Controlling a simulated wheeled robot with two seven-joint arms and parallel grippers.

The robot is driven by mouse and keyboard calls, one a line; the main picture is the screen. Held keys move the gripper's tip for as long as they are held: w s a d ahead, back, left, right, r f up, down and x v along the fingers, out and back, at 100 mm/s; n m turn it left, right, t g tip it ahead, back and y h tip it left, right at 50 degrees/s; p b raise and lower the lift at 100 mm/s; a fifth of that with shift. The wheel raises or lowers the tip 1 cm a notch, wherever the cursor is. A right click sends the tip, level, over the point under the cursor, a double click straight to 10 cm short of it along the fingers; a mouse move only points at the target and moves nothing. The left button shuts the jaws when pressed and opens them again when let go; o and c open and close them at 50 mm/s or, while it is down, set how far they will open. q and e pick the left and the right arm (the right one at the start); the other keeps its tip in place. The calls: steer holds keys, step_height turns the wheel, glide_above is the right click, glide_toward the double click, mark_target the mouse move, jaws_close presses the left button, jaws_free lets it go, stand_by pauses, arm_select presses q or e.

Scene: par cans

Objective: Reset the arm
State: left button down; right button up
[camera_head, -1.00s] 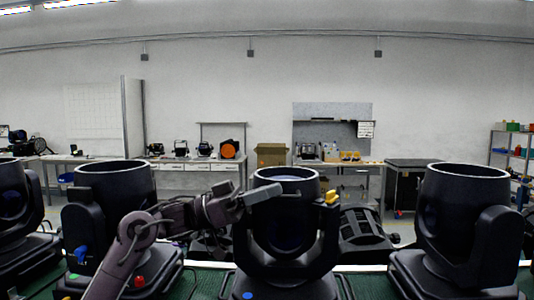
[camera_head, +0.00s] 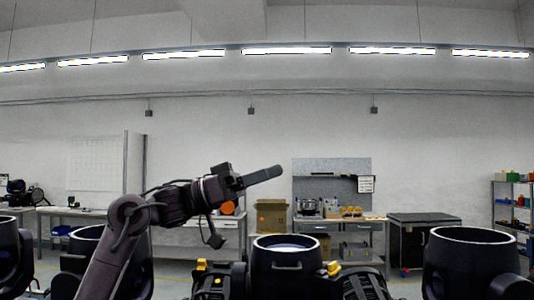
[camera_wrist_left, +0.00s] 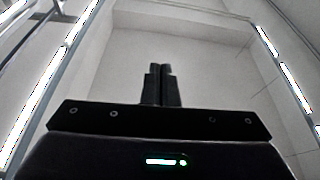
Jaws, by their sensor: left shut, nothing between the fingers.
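My left gripper (camera_head: 262,175) is raised in front of the wall in the head view, above the rims of the black cans. Its arm comes up from the lower left, and the gripper points right and slightly up. In the left wrist view my left gripper (camera_wrist_left: 161,70) has its two fingers together, with nothing between them. My right gripper is in neither view.
Large black par cans stand along the bottom: a middle one (camera_head: 287,264), a right one (camera_head: 470,262) and others at the left. A cardboard box (camera_head: 271,215), a black cabinet (camera_head: 423,240) and shelves stand farther back. The air around my left gripper is clear.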

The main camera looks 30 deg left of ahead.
arm_select(q)
steer(key=shift+r, duration=1.6)
